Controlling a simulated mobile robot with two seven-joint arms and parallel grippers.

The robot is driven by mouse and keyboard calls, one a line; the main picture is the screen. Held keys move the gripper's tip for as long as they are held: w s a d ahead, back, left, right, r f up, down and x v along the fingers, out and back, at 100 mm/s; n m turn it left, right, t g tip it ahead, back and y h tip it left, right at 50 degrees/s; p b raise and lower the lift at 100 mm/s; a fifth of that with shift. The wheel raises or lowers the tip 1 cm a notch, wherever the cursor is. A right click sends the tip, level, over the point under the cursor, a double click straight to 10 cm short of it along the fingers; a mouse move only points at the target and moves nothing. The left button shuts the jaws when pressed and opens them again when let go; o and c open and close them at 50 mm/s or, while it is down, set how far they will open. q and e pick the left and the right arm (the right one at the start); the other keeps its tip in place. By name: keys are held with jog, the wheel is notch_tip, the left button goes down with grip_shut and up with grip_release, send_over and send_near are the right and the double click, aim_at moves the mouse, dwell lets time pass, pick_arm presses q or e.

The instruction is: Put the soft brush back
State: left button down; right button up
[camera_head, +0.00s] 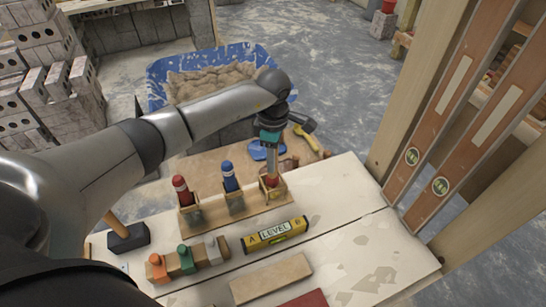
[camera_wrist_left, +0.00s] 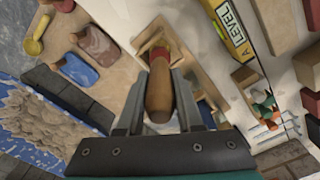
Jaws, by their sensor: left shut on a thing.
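My left gripper (camera_head: 270,158) reaches down over the right end of a wooden rack (camera_head: 238,215) on the bench. It is shut on a wooden handle, which I take to be the soft brush (camera_wrist_left: 159,90). A red part shows at the far end of this handle in the left wrist view, and also below the fingers (camera_head: 271,182) in the head view. This part is at the rack's right-hand place; I cannot tell whether it is seated. A red-topped tool (camera_head: 182,190) and a blue-topped tool (camera_head: 229,177) stand upright in the rack. My right gripper is not in view.
A yellow level (camera_head: 275,235), a row of orange, green and white-topped pieces (camera_head: 187,262) and a black-headed mallet (camera_head: 128,238) lie in front. Behind are a yellow-handled tool (camera_head: 308,139) and a blue mortar tub (camera_head: 160,72). The bench's right side (camera_head: 335,205) is clear.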

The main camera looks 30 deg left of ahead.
pick_arm(q)
jog(key=shift+f, duration=0.3)
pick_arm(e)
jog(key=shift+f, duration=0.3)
pick_arm(q)
jog(key=shift+c, duration=2.4)
grip_release()
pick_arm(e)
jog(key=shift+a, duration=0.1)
pick_arm(q)
notch_tip(320, 180, up, 9)
jog(key=shift+w+r+p, duration=0.1)
jog(key=shift+p, duration=0.65)
notch_tip(320, 180, up, 5)
jog(key=shift+r+p, duration=0.2)
jog(key=shift+p, duration=0.2)
jog(key=shift+r, duration=0.3)
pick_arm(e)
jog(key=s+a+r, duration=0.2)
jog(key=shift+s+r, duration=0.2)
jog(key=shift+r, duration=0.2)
